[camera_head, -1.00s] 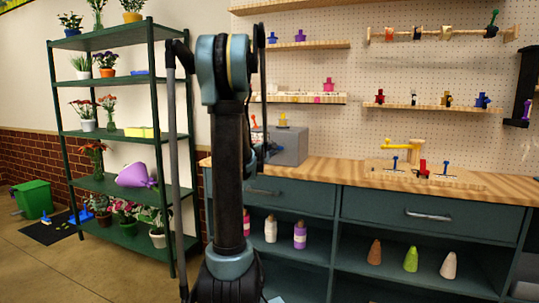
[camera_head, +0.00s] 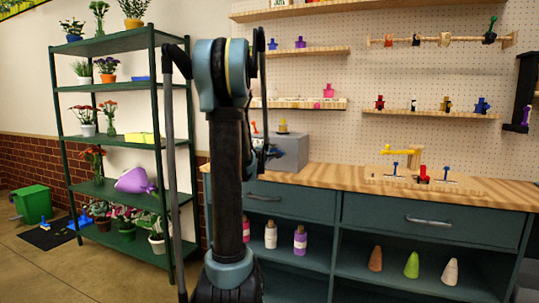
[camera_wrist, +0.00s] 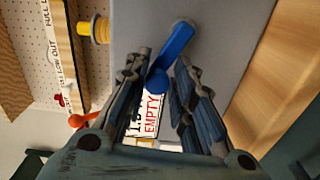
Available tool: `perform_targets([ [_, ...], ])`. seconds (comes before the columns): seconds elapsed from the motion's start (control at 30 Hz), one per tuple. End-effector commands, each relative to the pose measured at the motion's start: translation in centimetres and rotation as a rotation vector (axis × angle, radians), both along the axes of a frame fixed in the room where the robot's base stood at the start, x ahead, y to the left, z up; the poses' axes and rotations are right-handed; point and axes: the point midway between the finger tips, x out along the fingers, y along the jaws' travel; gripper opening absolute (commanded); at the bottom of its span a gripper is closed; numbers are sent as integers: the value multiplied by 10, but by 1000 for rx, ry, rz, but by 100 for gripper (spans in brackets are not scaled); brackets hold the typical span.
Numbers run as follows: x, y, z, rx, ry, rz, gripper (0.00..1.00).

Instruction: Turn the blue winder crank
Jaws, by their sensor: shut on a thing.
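The blue winder crank (camera_wrist: 172,48) shows in the wrist view as a flat blue arm with a round knob (camera_wrist: 158,80) at its lower end. It sits on the face of a grey box (camera_wrist: 215,22). My gripper (camera_wrist: 162,74) has its two ribbed fingers on either side of the knob and is shut on the crank there. In the head view the grey box (camera_head: 290,152) stands on the wooden counter, partly hidden behind my arm. The crank cannot be made out clearly in that view.
An orange-red knob (camera_wrist: 77,121) and a yellow knob (camera_wrist: 97,29) lie left of the fingers in the wrist view. A label reading EMPTY (camera_wrist: 150,125) shows below the crank. A wooden board with a yellow fixture (camera_head: 402,152) stands right on the counter (camera_head: 335,173).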

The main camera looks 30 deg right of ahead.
Motion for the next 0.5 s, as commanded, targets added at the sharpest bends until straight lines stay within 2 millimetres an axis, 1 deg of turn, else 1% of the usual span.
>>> perform_targets([
  [0.03, -3, -3, 0, -1, 1, -8, 0],
  [0.17, -3, -3, 0, -1, 1, -9, 0],
  [0.2, -3, -3, 0, -2, 2, -9, 25],
  [0.27, -3, -3, 0, -2, 2, -9, 39],
  [0.5, -2, -2, 0, -2, 1, -6, 39],
])
